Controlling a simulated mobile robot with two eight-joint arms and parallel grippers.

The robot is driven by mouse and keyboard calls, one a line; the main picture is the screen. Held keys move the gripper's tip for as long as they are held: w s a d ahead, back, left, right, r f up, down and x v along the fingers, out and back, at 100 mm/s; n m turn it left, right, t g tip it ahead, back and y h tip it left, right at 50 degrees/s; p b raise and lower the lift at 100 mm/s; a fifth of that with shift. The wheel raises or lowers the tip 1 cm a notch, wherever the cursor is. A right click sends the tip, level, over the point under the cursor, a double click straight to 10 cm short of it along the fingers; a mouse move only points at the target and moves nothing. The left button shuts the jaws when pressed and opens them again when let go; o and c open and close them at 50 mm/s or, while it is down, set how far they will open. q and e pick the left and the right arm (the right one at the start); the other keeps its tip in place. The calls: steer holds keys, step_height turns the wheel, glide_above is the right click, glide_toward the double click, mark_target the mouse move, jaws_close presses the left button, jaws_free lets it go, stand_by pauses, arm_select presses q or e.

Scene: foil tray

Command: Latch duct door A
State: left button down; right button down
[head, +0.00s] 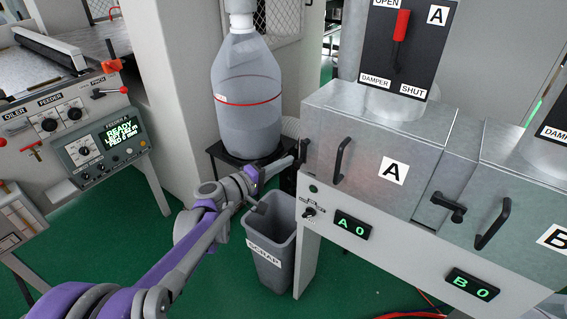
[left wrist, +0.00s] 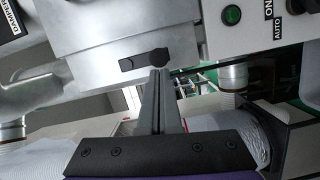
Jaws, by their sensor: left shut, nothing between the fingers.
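Duct door A (head: 370,180) is a grey metal front with a white "A" label and a black bar handle (head: 340,160). It looks closed. A dark latch (head: 303,150) sits at the left side of its housing. In the left wrist view the black latch (left wrist: 140,62) lies across the picture, with its rounded end on the right. My left gripper (head: 296,159) is shut and empty, its tips right by the latch. In the left wrist view the fingertips (left wrist: 160,72) are just below the latch's rounded end; I cannot tell whether they touch. My right gripper is out of view.
A grey scrap bin (head: 270,255) stands below my left arm. A large plastic jug (head: 246,100) on a black stand is behind it. Another latch (head: 447,207) and door B's handle (head: 492,224) are to the right. Damper A's red lever (head: 401,38) is above.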

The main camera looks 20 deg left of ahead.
arm_select(q)
steer(key=shift+s+d+f+n, duration=0.1)
steer(key=shift+d+f+n, duration=0.15)
steer(key=shift+n, duration=0.35)
steer(key=s+d+r+n+t+b, duration=0.1)
steer(key=d+n+t, duration=0.3)
steer(key=n, duration=1.1)
steer(key=shift+s+d+r+y, duration=0.4)
steer(key=shift+s+d+r, duration=0.15)
steer(key=shift+d, duration=0.45)
steer(key=shift+s+d, duration=0.1)
steer(key=s+a+f+b, duration=0.3)
steer(key=s+f, duration=0.3)
steer(key=s, duration=0.2)
steer(key=shift+s+a, duration=0.3)
steer(key=shift+a, duration=0.6)
